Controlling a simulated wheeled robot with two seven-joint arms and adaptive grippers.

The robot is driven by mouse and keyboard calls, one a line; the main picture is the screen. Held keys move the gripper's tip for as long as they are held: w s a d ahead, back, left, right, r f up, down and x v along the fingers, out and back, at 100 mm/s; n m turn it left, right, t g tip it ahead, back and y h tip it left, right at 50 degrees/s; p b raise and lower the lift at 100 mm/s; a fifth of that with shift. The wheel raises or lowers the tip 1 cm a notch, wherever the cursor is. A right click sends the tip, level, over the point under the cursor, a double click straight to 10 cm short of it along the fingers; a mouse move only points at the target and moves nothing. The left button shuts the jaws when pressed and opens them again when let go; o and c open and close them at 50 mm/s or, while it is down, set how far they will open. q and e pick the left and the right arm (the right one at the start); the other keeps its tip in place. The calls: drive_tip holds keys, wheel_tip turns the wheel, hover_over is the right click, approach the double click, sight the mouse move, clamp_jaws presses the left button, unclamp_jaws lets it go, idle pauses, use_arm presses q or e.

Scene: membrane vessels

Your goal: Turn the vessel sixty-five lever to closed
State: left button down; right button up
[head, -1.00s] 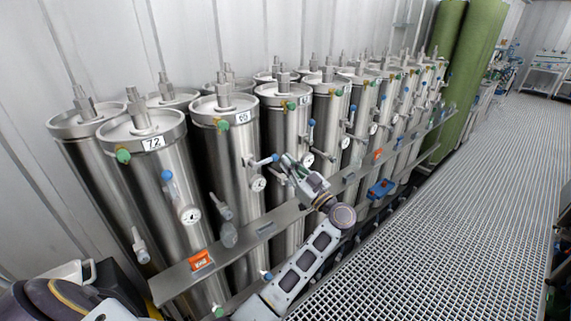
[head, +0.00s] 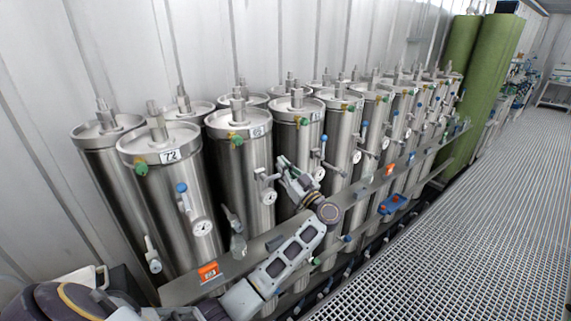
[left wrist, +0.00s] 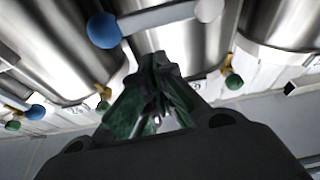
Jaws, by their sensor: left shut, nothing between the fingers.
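A row of upright steel vessels with number labels stands along the wall in the head view. My left gripper (head: 283,163) is shut and empty in front of the vessel right of that one. A grey lever (head: 266,177) on this vessel sits just left of the gripper, its far end hidden behind it. In the left wrist view the fingers (left wrist: 160,62) point at a steel vessel, just below a grey lever (left wrist: 160,17) with a blue ball (left wrist: 104,30). Contact cannot be told.
A grey rail (head: 190,288) with orange tags (head: 208,272) runs along the vessel fronts, below my gripper. Neighbouring blue-tipped levers (head: 182,188) stick out. The grating floor (head: 450,250) at right is clear.

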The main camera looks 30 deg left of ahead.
sight(277, 176)
use_arm(q)
drive_tip(key=shift+f, duration=0.85)
drive_tip(key=shift+f, duration=0.1)
drive_tip(key=shift+w+d+f+p, duration=0.1)
drive_tip(key=shift+d+f+p, duration=0.05)
drive_tip(key=shift+f+p, duration=0.4)
